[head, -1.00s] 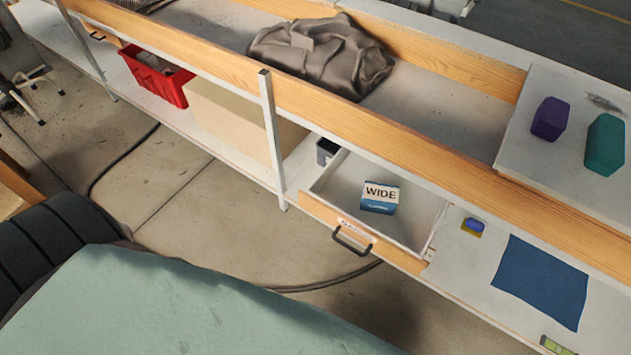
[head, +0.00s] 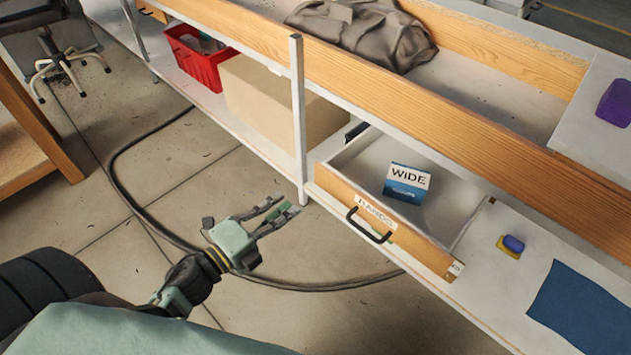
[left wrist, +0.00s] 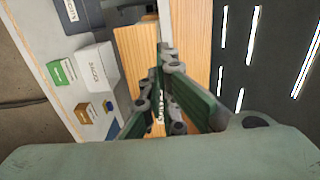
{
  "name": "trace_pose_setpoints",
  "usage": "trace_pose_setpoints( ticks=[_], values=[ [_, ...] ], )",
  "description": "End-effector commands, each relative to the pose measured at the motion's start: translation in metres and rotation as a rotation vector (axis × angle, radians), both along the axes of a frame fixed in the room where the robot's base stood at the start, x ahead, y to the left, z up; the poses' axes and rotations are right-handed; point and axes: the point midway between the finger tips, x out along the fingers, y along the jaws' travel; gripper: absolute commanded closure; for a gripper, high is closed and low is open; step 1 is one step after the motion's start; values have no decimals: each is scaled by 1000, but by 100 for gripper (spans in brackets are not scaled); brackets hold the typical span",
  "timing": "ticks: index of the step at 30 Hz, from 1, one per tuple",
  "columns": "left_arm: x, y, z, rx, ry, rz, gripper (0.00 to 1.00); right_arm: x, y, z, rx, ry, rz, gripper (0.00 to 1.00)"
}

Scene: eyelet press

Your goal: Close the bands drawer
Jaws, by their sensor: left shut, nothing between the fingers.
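The bands drawer (head: 425,245) stands open, pulled out from under the bench. Its wooden front carries a label reading BANDS and a dark bar handle (head: 368,227). A blue and white box marked WIDE (head: 407,183) sits inside it. My left gripper (head: 287,208) is in front of the drawer, to the left of the handle and apart from it. Its fingers are shut and empty, pointing toward the bench. In the left wrist view the fingers (left wrist: 158,82) cover part of a wooden surface. My right gripper is not in view.
A bench post (head: 298,120) rises just left of the drawer. A red bin (head: 195,58) and a cardboard box (head: 275,105) are on the lower shelf. A blue mat (head: 585,310) and a small blue and yellow item (head: 511,245) lie right of the drawer. A cable (head: 300,288) crosses the floor.

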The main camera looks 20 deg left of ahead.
Motion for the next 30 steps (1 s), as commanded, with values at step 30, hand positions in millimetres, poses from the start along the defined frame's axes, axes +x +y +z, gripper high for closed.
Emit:
trace_pose_setpoints(
  ticks=[30],
  values=[
    [113, -41, -1, -5, 3, 2, 100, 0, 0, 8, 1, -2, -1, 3]
  ],
)
